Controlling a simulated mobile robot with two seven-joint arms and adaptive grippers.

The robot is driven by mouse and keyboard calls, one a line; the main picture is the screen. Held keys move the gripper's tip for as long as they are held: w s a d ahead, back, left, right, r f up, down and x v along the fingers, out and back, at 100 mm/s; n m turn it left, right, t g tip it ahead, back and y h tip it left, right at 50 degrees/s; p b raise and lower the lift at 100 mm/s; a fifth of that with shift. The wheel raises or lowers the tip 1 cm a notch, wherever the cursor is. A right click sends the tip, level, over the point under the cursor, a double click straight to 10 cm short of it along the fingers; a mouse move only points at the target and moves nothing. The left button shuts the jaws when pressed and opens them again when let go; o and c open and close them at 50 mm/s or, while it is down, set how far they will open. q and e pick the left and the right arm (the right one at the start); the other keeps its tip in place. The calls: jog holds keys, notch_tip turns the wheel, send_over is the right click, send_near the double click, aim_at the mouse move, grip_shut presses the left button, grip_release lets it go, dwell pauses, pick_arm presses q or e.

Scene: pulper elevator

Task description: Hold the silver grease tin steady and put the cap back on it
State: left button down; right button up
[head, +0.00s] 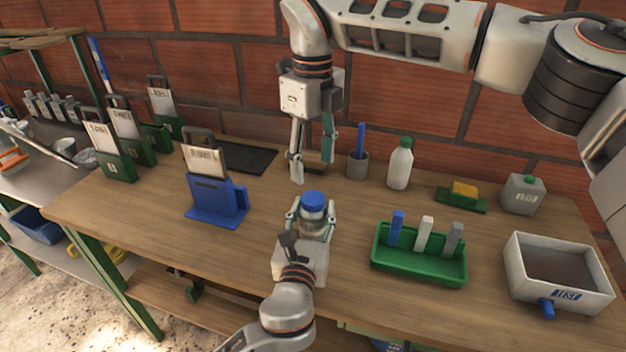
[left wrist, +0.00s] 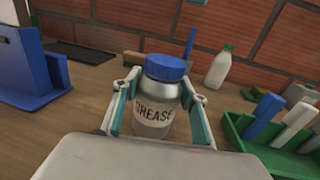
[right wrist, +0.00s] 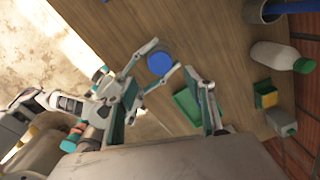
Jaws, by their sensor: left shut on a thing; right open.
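The silver grease tin (head: 312,217) stands upright on the bench; its "GREASE" label shows in the left wrist view (left wrist: 154,112). The blue cap (head: 313,199) sits level on its top, also seen in the left wrist view (left wrist: 166,67) and from above in the right wrist view (right wrist: 160,63). I cannot tell whether it is tightened. My left gripper (head: 311,222) is shut on the tin's body, a finger on each side. My right gripper (head: 312,166) is open and empty, pointing down above and behind the tin, apart from the cap.
A blue holder (head: 216,203) stands left of the tin. A green tray (head: 420,262) with upright sticks is to the right, then a white bin (head: 556,272). Behind are a pen cup (head: 358,166), a white bottle (head: 400,166) and a dark mat (head: 246,157).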

notch_tip(320, 180, up, 4)
jog(key=shift+f, duration=0.1)
pick_arm(q)
jog(key=c, duration=1.1)
grip_release()
jog(key=shift+s, duration=0.1)
jog(key=s, duration=0.4)
jog(key=s+a, duration=0.1)
jog(key=s, duration=0.2)
jog(key=s+a, duration=0.1)
jog(key=s, duration=0.3)
jog(key=shift+s, duration=0.35)
